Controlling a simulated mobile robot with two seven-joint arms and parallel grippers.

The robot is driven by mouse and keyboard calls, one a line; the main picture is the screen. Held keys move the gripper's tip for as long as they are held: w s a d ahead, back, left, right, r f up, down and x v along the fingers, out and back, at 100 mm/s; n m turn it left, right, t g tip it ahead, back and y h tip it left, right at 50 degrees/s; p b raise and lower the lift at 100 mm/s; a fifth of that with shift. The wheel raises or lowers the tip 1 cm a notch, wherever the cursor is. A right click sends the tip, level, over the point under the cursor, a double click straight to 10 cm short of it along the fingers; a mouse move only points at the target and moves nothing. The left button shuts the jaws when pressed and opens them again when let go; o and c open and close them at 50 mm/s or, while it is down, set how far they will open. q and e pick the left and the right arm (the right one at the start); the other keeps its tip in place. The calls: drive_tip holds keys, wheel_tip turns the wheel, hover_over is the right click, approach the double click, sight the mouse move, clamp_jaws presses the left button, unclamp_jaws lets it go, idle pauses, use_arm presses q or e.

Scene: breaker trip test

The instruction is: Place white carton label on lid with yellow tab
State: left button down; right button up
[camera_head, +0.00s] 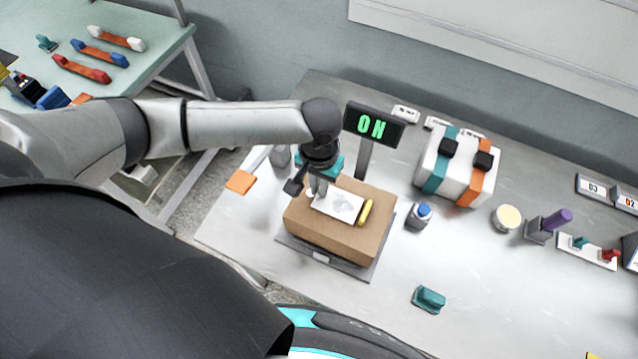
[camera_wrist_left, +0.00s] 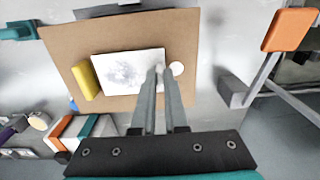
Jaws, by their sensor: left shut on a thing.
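The white carton label (camera_head: 340,206) with a grey print lies flat at the lid of the brown carton (camera_head: 330,238). It also shows in the left wrist view (camera_wrist_left: 125,70). I cannot tell whether it touches the lid or is just above it. The yellow tab (camera_head: 365,212) is at the label's end away from my gripper; it also shows in the left wrist view (camera_wrist_left: 84,76). My left gripper (camera_head: 317,192) points down and is shut on the label's near end. My right gripper is not in view.
A strapped white box (camera_head: 459,165), a blue-capped bottle (camera_head: 419,215) and a teal block (camera_head: 428,299) stand to the right. An orange paddle (camera_head: 240,182) is at left.

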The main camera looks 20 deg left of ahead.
use_arm(q)
drive_tip(key=shift+f, duration=0.3)
drive_tip(key=c, duration=0.9)
unclamp_jaws()
drive_tip(key=shift+o, duration=0.2)
wheel_tip(320, 180, up, 15)
drive_tip(key=p, duration=0.1)
drive_tip(key=shift+r, duration=0.15)
